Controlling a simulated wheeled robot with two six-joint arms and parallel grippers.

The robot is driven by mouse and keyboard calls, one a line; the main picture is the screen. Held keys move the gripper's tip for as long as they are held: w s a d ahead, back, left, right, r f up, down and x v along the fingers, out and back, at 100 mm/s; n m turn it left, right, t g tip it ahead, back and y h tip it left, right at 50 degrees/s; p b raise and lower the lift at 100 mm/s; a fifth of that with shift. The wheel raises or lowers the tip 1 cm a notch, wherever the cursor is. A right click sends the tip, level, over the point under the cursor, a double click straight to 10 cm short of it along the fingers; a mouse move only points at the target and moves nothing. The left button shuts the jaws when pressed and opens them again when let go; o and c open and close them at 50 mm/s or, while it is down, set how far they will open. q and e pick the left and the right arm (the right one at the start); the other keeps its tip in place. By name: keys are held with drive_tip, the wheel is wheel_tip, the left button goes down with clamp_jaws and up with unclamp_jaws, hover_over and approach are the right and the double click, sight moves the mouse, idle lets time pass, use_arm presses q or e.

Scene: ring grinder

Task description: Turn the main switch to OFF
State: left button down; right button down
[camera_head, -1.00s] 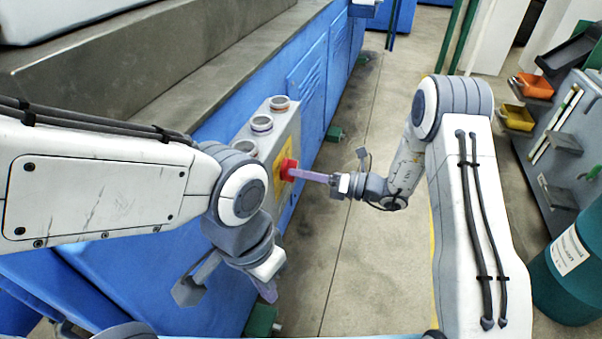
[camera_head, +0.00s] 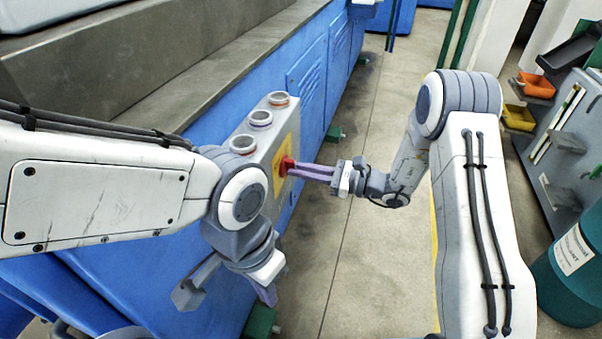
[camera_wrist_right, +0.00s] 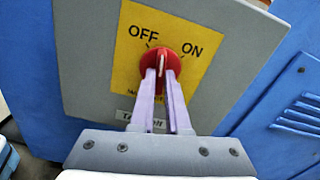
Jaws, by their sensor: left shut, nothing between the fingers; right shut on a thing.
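The main switch is a red knob (camera_wrist_right: 160,66) on a yellow plate (camera_wrist_right: 130,75) marked OFF and ON. In the right wrist view its pale pointer mark aims roughly upward, between the two words. In the head view the switch (camera_head: 286,165) sits on the side of a grey control box. My right gripper (camera_head: 296,170) is shut on the knob, with its two purple fingers reaching it from the right; they also show in the right wrist view (camera_wrist_right: 162,82). My left gripper (camera_head: 268,294) is shut and empty, hanging low and apart from the switch.
The grey control box (camera_head: 262,150) has several round fittings on top and stands against the blue machine (camera_head: 180,290). Clear floor (camera_head: 375,190) lies right of the machine. A shelf rack (camera_head: 565,150) and a teal drum (camera_head: 570,275) stand at the right.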

drive_tip(key=shift+f+n+b, duration=0.1)
drive_tip(key=shift+n+b, duration=1.85)
drive_tip(key=shift+n, duration=1.25)
drive_tip(key=shift+d, duration=0.1)
drive_tip(key=c, duration=0.9)
unclamp_jaws()
drive_tip(key=p+v, duration=0.2)
drive_tip(key=v, duration=0.8)
drive_tip(key=shift+d, duration=0.25)
